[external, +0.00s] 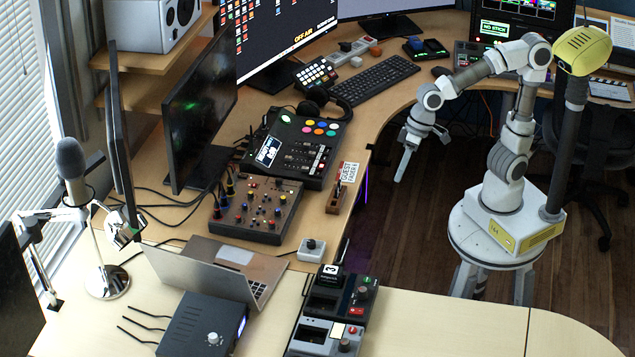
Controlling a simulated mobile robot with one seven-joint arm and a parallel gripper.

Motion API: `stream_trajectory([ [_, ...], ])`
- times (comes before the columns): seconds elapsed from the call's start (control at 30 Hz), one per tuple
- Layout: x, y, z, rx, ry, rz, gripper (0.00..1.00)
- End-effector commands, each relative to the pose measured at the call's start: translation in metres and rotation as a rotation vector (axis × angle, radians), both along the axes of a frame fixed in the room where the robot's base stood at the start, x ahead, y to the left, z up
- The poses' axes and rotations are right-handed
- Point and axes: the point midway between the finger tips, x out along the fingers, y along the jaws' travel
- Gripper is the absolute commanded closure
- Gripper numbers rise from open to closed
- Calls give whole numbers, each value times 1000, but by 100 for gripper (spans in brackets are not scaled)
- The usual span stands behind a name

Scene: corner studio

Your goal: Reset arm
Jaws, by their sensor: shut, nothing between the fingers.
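My gripper (403,166) hangs at the end of my bent arm, left of my base, in the external view. Its fingers point down and are shut with nothing between them. It is over the dark floor, just off the inner edge of the desk, to the right of the small wooden fader box (341,198) with its "guest fader" sign. It appears apart from everything around it. My upper arm stands up from my base and bends over to the left.
The desk (455,325) curves around me. On it are an audio mixer (257,210), a larger mixer (290,147), a keyboard (374,80), a laptop (217,268), a microphone (71,160) and monitors. An office chair (598,165) stands behind me. The floor (420,235) beneath my gripper is clear.

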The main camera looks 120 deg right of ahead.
Motion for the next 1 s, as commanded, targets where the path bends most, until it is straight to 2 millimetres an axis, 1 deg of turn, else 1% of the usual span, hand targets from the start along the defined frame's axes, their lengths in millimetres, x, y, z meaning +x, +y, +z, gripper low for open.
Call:
stream_trajectory([
  [0.03, -12, 14, 8, -25, -19, 83, 100],
  [0.2, -50, 53, 22, -149, -61, 360, 100],
  [0.3, -72, 69, 26, -230, -79, 495, 100],
  [0.5, -110, 89, 26, -401, -96, 720, 100],
  [0.6, -109, 89, 55, -402, -91, 727, 100],
  [0.67, -109, 89, 68, -401, -91, 725, 100],
  [0.87, -109, 89, 115, -398, -92, 723, 100],
  [0.9, -109, 89, 125, -398, -92, 723, 100],
  [1.0, -109, 89, 146, -397, -92, 722, 100],
])
